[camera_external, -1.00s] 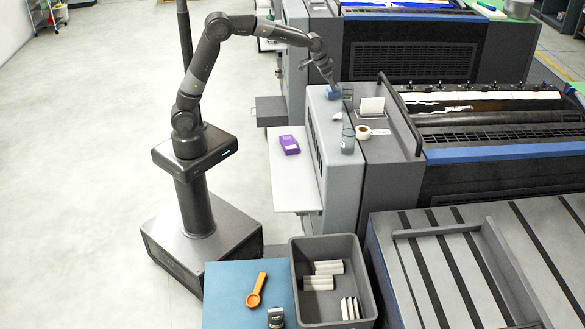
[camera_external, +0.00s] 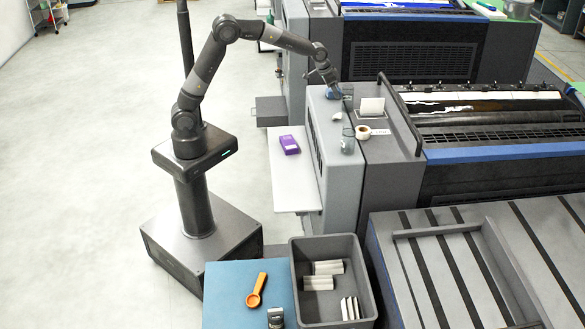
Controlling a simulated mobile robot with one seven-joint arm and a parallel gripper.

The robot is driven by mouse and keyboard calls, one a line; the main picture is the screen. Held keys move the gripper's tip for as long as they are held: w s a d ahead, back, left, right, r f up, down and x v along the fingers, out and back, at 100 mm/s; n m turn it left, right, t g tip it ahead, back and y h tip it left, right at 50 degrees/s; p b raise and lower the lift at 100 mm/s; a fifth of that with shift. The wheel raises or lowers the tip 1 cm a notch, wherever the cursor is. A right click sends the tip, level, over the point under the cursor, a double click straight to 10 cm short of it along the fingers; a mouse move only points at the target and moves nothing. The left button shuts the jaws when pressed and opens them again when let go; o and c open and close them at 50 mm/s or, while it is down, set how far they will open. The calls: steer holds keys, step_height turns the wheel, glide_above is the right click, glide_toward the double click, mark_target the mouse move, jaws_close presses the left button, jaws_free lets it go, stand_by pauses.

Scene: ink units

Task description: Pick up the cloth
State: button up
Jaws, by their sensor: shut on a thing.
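A small blue cloth (camera_external: 334,93) is at the far end of the light grey top of the ink unit (camera_external: 327,115). My gripper (camera_external: 333,86) is right over the cloth and shut on it. The fingers are small in this view and partly merge with the cloth. I cannot tell whether the cloth is clear of the surface.
A glass jar (camera_external: 347,92) stands close to the right of my gripper. A tape roll (camera_external: 363,132), a small pale item (camera_external: 337,116) and another jar (camera_external: 347,143) are nearer. A purple box (camera_external: 289,145) lies on the white side shelf (camera_external: 290,190).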

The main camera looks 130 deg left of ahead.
steer(key=c, duration=0.3)
